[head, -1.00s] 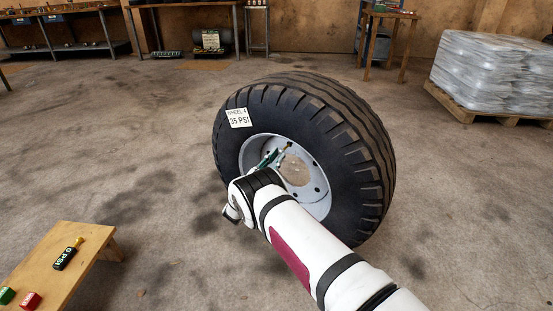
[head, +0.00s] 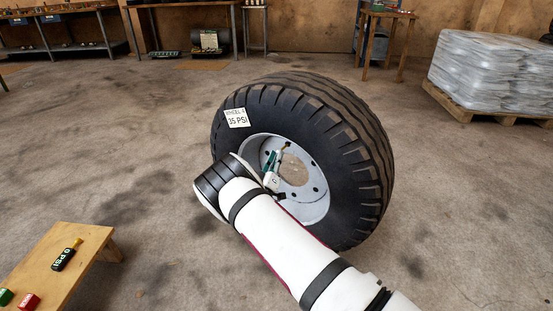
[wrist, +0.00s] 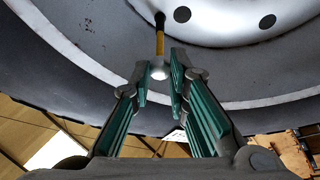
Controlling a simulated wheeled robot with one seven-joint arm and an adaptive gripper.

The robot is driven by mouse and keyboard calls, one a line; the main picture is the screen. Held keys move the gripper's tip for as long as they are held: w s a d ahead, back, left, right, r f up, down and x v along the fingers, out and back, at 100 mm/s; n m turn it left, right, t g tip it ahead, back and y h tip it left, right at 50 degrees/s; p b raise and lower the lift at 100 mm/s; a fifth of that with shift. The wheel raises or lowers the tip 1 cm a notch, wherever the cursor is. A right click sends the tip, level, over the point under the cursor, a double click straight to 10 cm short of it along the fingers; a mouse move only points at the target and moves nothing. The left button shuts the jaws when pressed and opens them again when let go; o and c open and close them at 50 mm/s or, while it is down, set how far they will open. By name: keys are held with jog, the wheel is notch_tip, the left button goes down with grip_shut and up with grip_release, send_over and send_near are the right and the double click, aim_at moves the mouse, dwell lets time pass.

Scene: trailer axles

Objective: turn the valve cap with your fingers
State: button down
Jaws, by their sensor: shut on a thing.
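The wheel (head: 345,130) stands on the floor, its pale rim facing me. A dark valve stem with a yellow band (wrist: 160,42) sticks out of the rim in the wrist view; its near end, the valve cap (wrist: 160,72), looks pale and round. My gripper (wrist: 159,62) has its two green-padded fingers on either side of this end and is shut on it. In the head view my gripper (head: 271,162) is at the rim, and the cap is too small to make out there.
A low wooden bench (head: 88,240) at lower left carries a gauge marked 0 PSI (head: 66,254), a green block (head: 6,295) and a red block (head: 30,302). A wrapped pallet load (head: 490,75) stands at back right. The floor between is open.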

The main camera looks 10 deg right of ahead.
jog(key=shift+s+a+p, duration=0.75)
jog(key=shift+s+a, duration=0.9)
jog(key=shift+a, duration=0.1)
